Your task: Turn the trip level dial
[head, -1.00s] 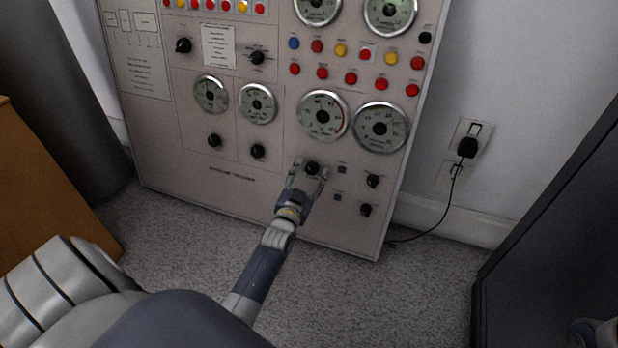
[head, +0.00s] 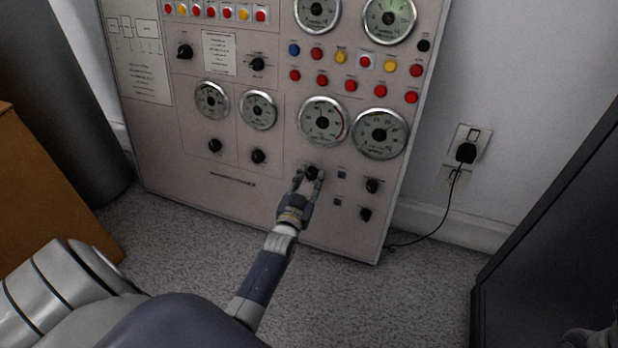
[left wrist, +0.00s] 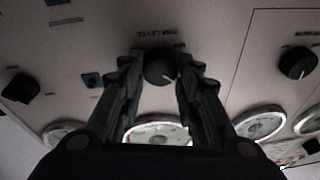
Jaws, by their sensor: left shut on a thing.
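The trip level dial (head: 311,173) is a black round knob low on the pale control panel. In the left wrist view the dial (left wrist: 159,68) sits under its "TRIP LEVEL" label, with a light pointer mark on its face. My left gripper (head: 309,176) is at the dial, and its fingers (left wrist: 160,70) lie on either side of the knob, shut on it. The fingers hide part of the knob in the head view. My right gripper is not clearly seen; only a bit of my body shows at the lower right corner.
The panel (head: 228,205) carries several gauges, buttons and other knobs. Two black knobs (head: 371,186) are right of the dial, with small blue-grey squares (head: 341,174) between. A plug (head: 466,152) with a cord is on the wall. A dark cabinet (head: 560,230) stands at right.

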